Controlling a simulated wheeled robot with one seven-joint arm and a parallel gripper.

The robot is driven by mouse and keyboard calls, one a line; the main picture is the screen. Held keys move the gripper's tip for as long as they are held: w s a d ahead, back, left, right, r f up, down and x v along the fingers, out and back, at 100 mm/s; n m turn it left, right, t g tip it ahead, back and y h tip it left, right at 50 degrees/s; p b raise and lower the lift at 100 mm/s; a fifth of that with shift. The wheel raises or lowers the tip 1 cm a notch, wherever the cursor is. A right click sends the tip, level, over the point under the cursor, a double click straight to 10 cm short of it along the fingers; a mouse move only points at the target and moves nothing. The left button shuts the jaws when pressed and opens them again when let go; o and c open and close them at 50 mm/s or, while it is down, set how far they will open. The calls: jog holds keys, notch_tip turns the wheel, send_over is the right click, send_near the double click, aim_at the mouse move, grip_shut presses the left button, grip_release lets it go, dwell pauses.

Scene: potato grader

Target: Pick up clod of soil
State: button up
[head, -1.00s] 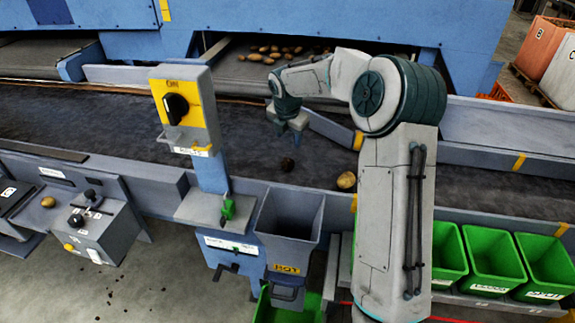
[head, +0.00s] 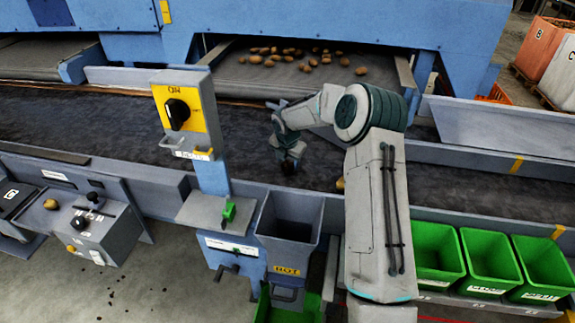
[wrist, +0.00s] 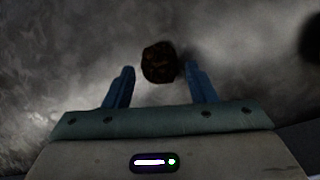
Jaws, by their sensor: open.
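The clod of soil (wrist: 159,62) is a dark, rough, brownish lump on the dark belt. In the wrist view it lies at the mouth of my gripper (wrist: 159,72), partly between the two blue fingertips and partly beyond them. I cannot tell the exact height of the fingers above the belt.
A yellow switch box (head: 186,112) on a post stands left of my gripper. A grey chute (head: 290,222) and green bins (head: 490,262) line the front. Several potatoes lie on the rear conveyor (head: 260,78).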

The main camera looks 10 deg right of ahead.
jog(key=shift+x, duration=1.1)
jog(key=c, duration=0.7)
jog(key=shift+c, duration=0.2)
jog(key=shift+r, duration=0.15)
jog(key=shift+r, duration=0.25)
jog(key=r, duration=0.1)
jog(key=r+b, duration=0.1)
jog(key=r, duration=0.1)
jog(key=shift+d+r, duration=0.25)
jog(key=shift+r, duration=0.05)
jog(key=s+d+r+b, duration=0.1)
jog(key=s+d+r, duration=0.2)
jog(key=d+r, duration=0.3)
jog(key=d, duration=0.4)
jog(key=shift+s+d+r, duration=0.25)
jog(key=shift+s+r, duration=0.1)
